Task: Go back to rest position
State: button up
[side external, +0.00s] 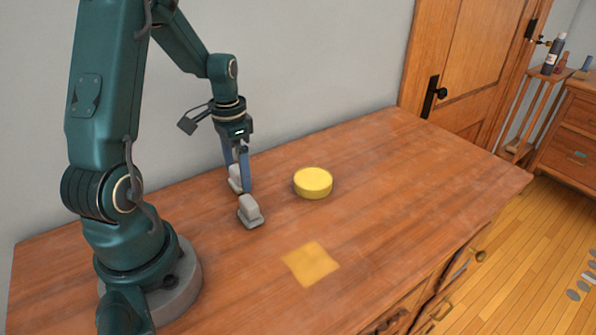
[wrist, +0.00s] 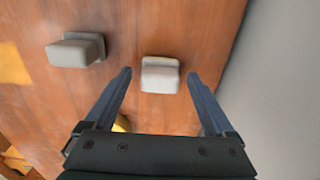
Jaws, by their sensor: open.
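My gripper (side external: 238,180) points down at the far grey block (side external: 234,184), with its two blue fingers spread. In the wrist view, that block (wrist: 160,76) shows between the fingertips (wrist: 159,74), with a gap on each side. I cannot tell how far the tips reach down beside it. A second grey block (side external: 250,208) stands upright on a flat grey base, nearer the side camera. It also shows at the upper left of the wrist view (wrist: 75,52), apart from the fingers.
A yellow round disc (side external: 313,182) lies right of the blocks. A flat yellow square (side external: 311,264) marks the wooden top (side external: 400,185) near its front. A grey wall (side external: 320,70) rises behind. The right part of the top is clear.

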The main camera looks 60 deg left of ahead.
notch_tip(320, 180, up, 5)
jog(key=shift+f, duration=0.15)
jog(key=w+d+r+m+t+y, duration=0.1)
jog(key=d+r+m+t, duration=0.25)
jog(key=d+r, duration=0.65)
jog(key=s+d+n+t+h, duration=0.1)
jog(key=s+d+n+t, duration=0.1)
jog(key=s+d, duration=0.5)
jog(key=shift+d+f+n, duration=0.45)
jog(key=shift+d+n, duration=0.25)
jog(key=shift+n, duration=0.05)
